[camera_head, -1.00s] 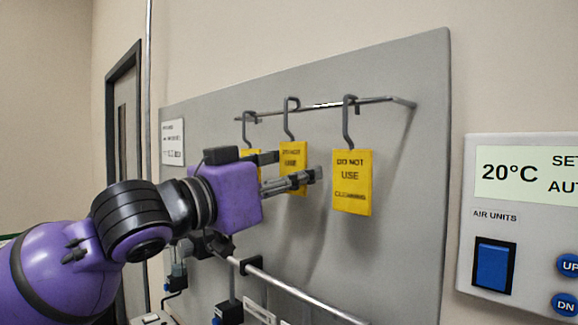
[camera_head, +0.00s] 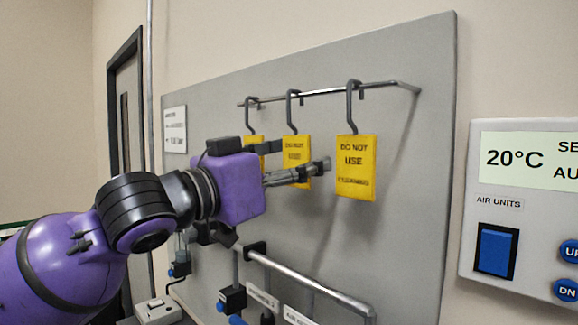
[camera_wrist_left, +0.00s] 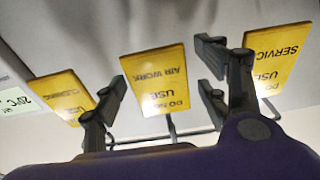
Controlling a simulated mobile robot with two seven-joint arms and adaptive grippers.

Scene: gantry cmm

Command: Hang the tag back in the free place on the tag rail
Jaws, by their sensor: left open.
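Three yellow tags hang by grey hooks from the metal tag rail (camera_head: 325,92). The right tag (camera_head: 356,170) reads DO NOT USE CLEANING. The middle tag (camera_head: 292,150) hangs with its hook over the rail and is partly covered by a finger. The left tag (camera_head: 256,139) is mostly behind my gripper. My left gripper (camera_head: 303,157) is open around the middle tag, which shows between its fingers in the left wrist view as the AIR WORK tag (camera_wrist_left: 158,80). That view also shows the CLEANING tag (camera_wrist_left: 65,96) and the SERVICE tag (camera_wrist_left: 278,55). My right gripper is out of view.
The rail stands out from a grey panel (camera_head: 415,180). Below is a second metal bar (camera_head: 310,283) with small black fittings. A control box (camera_head: 530,210) with a 20°C display is at the right. The neighbouring tags hang close on both sides of the gripper.

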